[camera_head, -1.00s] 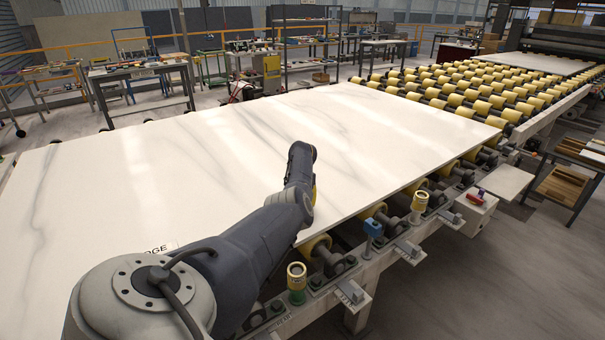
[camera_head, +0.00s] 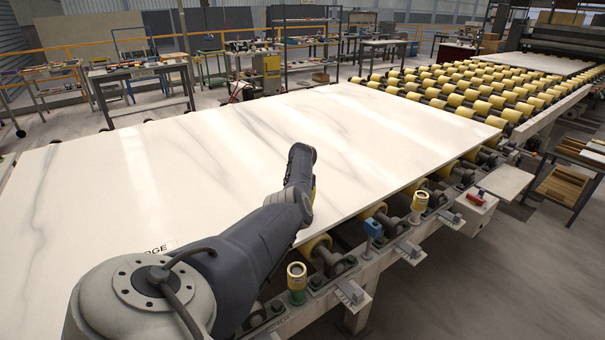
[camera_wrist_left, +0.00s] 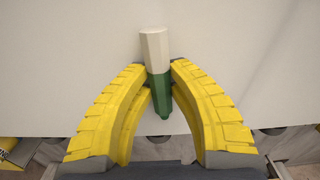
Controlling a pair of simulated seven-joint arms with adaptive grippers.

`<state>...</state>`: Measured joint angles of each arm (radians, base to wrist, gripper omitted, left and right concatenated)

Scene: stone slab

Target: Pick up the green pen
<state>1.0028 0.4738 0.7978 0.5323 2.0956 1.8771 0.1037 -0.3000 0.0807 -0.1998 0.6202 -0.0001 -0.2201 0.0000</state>
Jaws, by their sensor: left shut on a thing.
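The green pen (camera_wrist_left: 155,55) is a short, thick marker with a pale, faceted upper part and a dark green part that narrows at its lower end. It shows in the left wrist view. My left gripper (camera_wrist_left: 159,78) has two yellow ribbed fingers shut on the pen, one on each side near the middle of its length. Whether the pen touches the slab below is not clear. In the head view the arm hides the pen and nearly all of the gripper. My right gripper is not in view.
A large pale veined stone slab (camera_head: 230,140) lies on a roller line, its surface mostly clear. Yellow rollers (camera_head: 455,95) run on to the back right. Along the frame edge stand yellow-topped posts (camera_head: 418,203) and a blue block (camera_head: 373,228). Workbenches (camera_head: 140,75) stand behind.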

